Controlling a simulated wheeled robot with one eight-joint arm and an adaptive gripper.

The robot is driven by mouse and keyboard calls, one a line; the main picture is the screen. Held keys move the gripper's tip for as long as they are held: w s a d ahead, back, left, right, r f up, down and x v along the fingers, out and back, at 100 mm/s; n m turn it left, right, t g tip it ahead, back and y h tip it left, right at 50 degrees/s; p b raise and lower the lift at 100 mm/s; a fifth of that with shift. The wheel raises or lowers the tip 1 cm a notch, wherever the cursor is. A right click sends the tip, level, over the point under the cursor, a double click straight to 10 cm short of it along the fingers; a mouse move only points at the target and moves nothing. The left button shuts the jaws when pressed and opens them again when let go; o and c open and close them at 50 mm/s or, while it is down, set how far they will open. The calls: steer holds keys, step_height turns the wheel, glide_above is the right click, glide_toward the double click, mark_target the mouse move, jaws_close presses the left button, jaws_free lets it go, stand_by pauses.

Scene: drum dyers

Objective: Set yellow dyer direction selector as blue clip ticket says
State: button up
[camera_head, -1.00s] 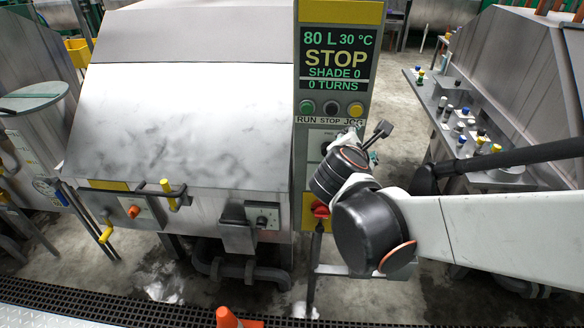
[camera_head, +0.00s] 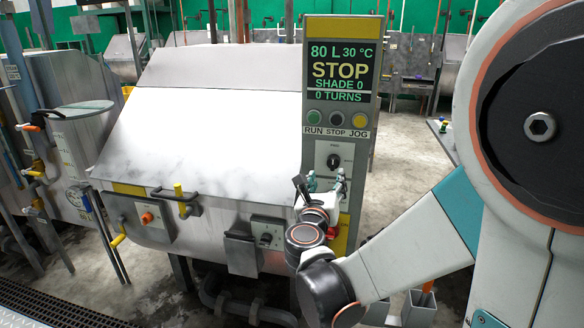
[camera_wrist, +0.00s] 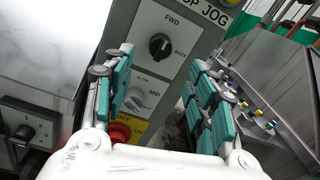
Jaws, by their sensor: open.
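The yellow dyer's control column (camera_head: 340,60) has yellow trim and a display reading STOP, 80 L, 30 °C, SHADE 0, 0 TURNS. Its direction selector (camera_head: 333,161) is a black round knob on a white plate below the buttons. In the wrist view the selector (camera_wrist: 160,46) sits between FWD above and BACK at its right; I cannot tell its setting surely. My gripper (camera_head: 326,184) is open and empty, just in front of the column and below the selector. In the wrist view its teal fingers (camera_wrist: 166,88) stand apart, with the selector beyond them. I cannot make out a blue clip ticket.
Below the selector are a grey speed knob (camera_wrist: 140,99) and a red knob (camera_wrist: 119,132) on a yellow OFF plate. Concrete floor (camera_head: 405,150) is open at the right.

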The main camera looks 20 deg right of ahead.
mark_target(332, 166)
steer(key=b+x, duration=0.2)
steer(key=x, duration=0.8)
steer(key=c, duration=1)
